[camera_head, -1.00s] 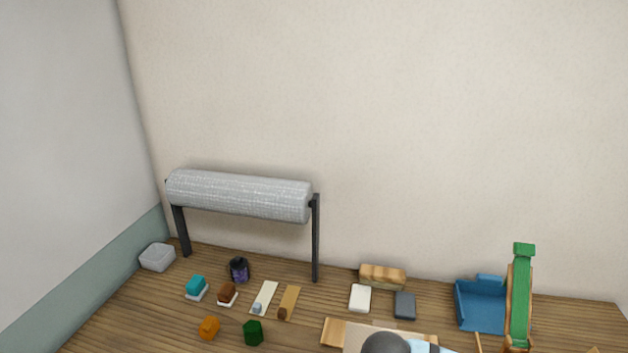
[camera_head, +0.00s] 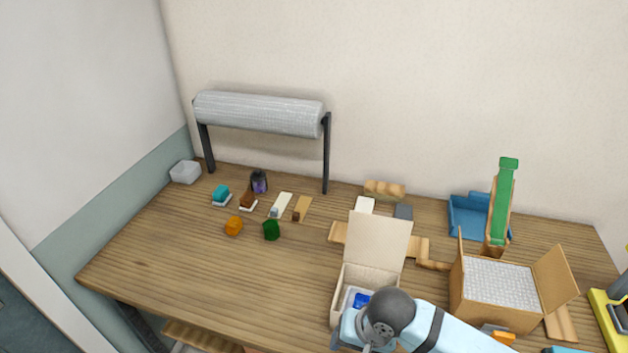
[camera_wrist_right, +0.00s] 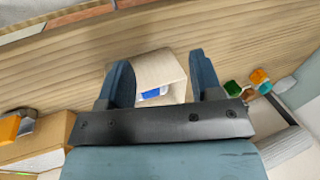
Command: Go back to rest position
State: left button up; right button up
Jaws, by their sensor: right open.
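My right arm (camera_head: 450,331) comes in from the lower right in the head view, with its rounded dark joint in front of a small open box. In the right wrist view my right gripper (camera_wrist_right: 158,70) is open, its two blue-grey fingers spread with nothing held between them. Beyond the fingers the small open box (camera_wrist_right: 158,66) shows, with a blue and white item inside; it also stands on the table in the head view (camera_head: 379,240), its lid up. The gripper's fingertips cannot be made out in the head view. My left gripper is not in view.
A carton lined with bubble wrap (camera_head: 458,295) stands right of the small box. A bubble-wrap roll (camera_head: 258,113) hangs on a dark stand at the back left. Coloured pieces, including an orange one (camera_head: 234,226) and a green one (camera_head: 271,230), lie nearby. The table's front left is clear.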

jog(key=s+d+f+n+t, duration=0.5)
jog(key=s+d+f+t, duration=0.4)
jog(key=d, duration=0.3)
jog(key=shift+s+d+f+t, duration=0.3)
jog(key=shift+d+f+t, duration=0.1)
jog(key=shift+f, duration=0.45)
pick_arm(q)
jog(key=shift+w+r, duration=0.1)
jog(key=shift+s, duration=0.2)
pick_arm(e)
jog(key=shift+c, duration=0.3)
